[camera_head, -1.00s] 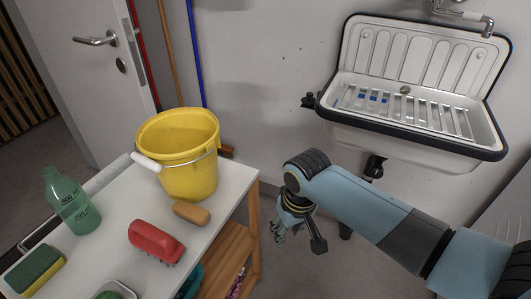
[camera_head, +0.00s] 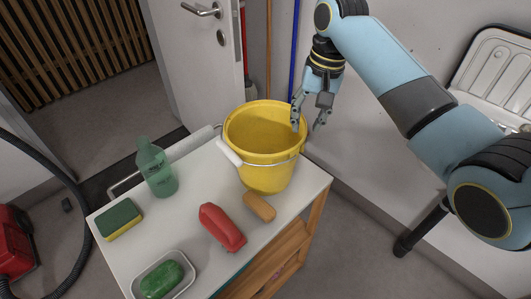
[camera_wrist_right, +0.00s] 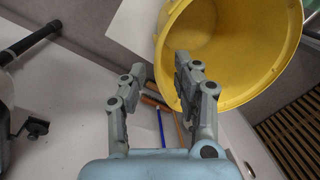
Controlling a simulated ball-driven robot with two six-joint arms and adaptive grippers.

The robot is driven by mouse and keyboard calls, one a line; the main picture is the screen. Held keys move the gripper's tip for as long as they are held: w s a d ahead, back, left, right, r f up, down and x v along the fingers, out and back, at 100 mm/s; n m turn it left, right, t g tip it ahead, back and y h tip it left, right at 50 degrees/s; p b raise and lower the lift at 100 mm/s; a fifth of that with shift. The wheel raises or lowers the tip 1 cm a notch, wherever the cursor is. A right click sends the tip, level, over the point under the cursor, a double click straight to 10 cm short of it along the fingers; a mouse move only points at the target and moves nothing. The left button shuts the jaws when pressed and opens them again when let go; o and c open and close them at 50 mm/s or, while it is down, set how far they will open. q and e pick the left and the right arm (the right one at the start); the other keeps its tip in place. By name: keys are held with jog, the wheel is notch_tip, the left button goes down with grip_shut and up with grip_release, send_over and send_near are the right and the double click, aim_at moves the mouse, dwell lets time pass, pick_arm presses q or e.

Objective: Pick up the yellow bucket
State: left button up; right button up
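The yellow bucket (camera_head: 266,172) stands upright on the white table top, with its white-gripped handle hanging down on the near left side. My right gripper (camera_head: 310,125) is open and points down at the bucket's right rear rim. In the right wrist view, the open fingers (camera_wrist_right: 150,75) show with the bucket (camera_wrist_right: 230,45) beyond them; the right-hand finger overlaps the rim in the picture. I cannot tell whether a finger touches the bucket. Nothing is held in it. My left gripper is not in view.
The table (camera_head: 120,258) also carries a green bottle (camera_head: 157,170), a sponge (camera_head: 118,220), a red brush (camera_head: 221,227), a wooden brush (camera_head: 259,206) and a dish with green soap (camera_head: 162,279). Broom handles (camera_head: 268,50) lean behind the bucket. A sink (camera_head: 495,75) hangs at the right.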

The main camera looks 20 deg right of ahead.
notch_tip(320, 180, down, 3)
jog(key=shift+a+r, duration=0.15)
jog(key=shift+r, duration=0.05)
jog(key=f, duration=0.2)
jog(key=w+f, duration=0.1)
jog(key=f, duration=0.2)
jog(key=shift+f, duration=0.35)
jog(key=shift+c, duration=0.4)
grip_shut()
